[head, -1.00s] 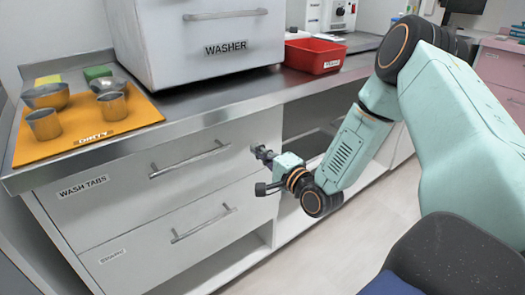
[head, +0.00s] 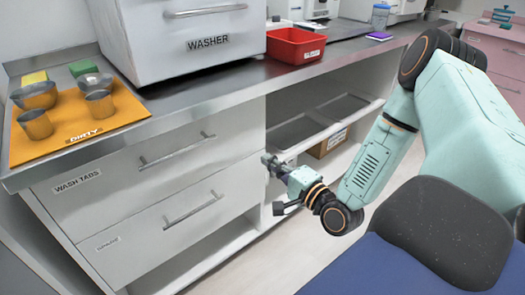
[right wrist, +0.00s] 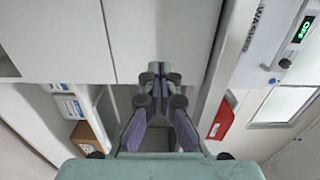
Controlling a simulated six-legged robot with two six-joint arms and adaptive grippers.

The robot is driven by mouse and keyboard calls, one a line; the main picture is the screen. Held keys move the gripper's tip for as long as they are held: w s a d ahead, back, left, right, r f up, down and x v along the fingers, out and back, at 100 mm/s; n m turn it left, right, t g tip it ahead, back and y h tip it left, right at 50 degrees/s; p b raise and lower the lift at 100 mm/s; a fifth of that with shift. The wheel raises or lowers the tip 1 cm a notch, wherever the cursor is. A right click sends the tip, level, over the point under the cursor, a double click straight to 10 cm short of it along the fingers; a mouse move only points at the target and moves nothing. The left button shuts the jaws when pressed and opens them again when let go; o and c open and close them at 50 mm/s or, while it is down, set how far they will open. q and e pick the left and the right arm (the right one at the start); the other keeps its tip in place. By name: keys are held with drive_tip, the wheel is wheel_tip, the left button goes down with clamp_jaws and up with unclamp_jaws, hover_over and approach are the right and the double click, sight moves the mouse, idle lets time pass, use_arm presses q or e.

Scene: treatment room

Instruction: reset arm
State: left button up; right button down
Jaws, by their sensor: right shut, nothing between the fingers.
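My right arm comes in from the right in the head view. Its gripper (head: 270,185) is low in front of the cabinet, near the right end of the drawer fronts, below the counter. The right wrist view shows the gripper (right wrist: 155,72) with its fingertips together and nothing between them. Pale cabinet fronts lie beyond the fingertips there. My left gripper is not in view.
The counter holds an orange mat (head: 130,108) with metal cups and bowls, a washer (head: 175,60) and a red bin (head: 296,58). Drawers (head: 160,165) are shut. Open shelves (head: 335,108) hold trays and a cardboard box (head: 328,145). Floor is clear below.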

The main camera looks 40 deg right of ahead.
drive_tip(key=shift+s+f, duration=0.1)
drive_tip(key=shift+s, duration=0.1)
drive_tip(key=s+a+f+n+g+p, duration=0.1)
drive_tip(key=s+a+f+n+g, duration=0.35)
drive_tip(key=f, duration=0.25)
drive_tip(key=s+a+f+n+g, duration=0.4)
drive_tip(key=s+f+n+g, duration=0.1)
drive_tip(key=f+g, duration=0.15)
drive_tip(key=s+a+f+n+g+p, duration=0.1)
drive_tip(key=s+a+n+g, duration=0.2)
drive_tip(key=s, duration=0.6)
drive_tip(key=s+a+f+n+g+p, duration=0.1)
drive_tip(key=s+a+n+g, duration=0.2)
drive_tip(key=s, duration=0.6)
drive_tip(key=shift+s+n+g+h+p, duration=0.3)
drive_tip(key=shift+n+g+p, duration=0.15)
drive_tip(key=shift+n, duration=0.4)
